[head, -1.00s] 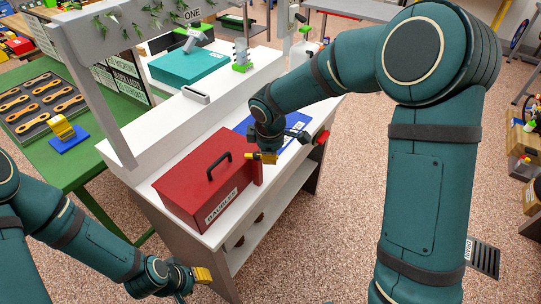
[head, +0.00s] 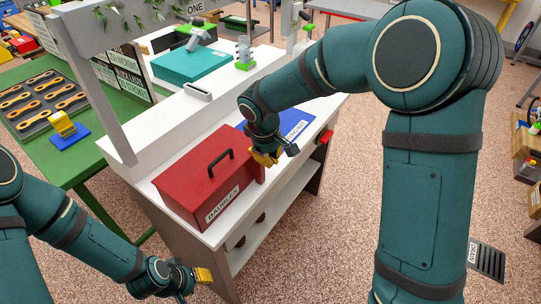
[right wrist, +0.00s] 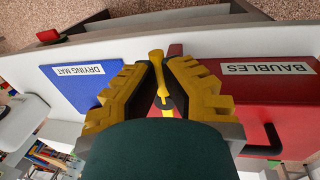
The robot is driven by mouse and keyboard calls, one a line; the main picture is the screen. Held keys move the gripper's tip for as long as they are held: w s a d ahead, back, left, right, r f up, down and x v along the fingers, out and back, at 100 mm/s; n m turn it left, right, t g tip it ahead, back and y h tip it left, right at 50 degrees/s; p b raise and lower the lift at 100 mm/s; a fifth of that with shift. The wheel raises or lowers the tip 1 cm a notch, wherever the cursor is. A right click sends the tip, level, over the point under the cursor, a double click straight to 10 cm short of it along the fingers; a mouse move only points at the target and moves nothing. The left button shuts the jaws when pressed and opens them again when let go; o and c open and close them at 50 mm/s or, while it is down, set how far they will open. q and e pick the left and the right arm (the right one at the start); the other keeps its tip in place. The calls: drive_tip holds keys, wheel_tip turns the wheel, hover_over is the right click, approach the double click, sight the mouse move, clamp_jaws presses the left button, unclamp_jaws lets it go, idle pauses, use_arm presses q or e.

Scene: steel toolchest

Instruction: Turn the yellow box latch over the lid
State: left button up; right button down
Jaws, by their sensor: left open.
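The red box (head: 195,184), labelled BAUBLES, stands shut on the white bench, with a black handle on its lid. It also shows in the right wrist view (right wrist: 262,92). The yellow latch (right wrist: 157,62) is a slim bar with a rounded end, beside the red box edge. My right gripper (right wrist: 161,72) has its fingers close on either side of the latch; whether they press on it I cannot tell. In the head view my right gripper (head: 265,157) is at the box's right end and hides the latch. My left gripper (head: 203,276) is open and empty, low in front of the bench.
A blue drying mat (head: 290,121) lies right of the box; a red knob (head: 325,137) sits on the bench edge. A teal box (head: 190,65) stands behind. The green table (head: 85,150) at left holds a tool tray (head: 40,104). Floor in front is clear.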

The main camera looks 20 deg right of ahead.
drive_tip(key=shift+s+f, duration=0.15)
drive_tip(key=shift+f, duration=0.05)
drive_tip(key=c, duration=1)
unclamp_jaws()
drive_tip(key=shift+r, duration=0.1)
drive_tip(key=shift+r, duration=0.1)
wheel_tip(320, 180, up, 12)
drive_tip(key=s+a, duration=0.1)
drive_tip(key=shift+a+f, duration=0.2)
drive_tip(key=shift+a, duration=0.2)
drive_tip(key=shift+s, duration=0.15)
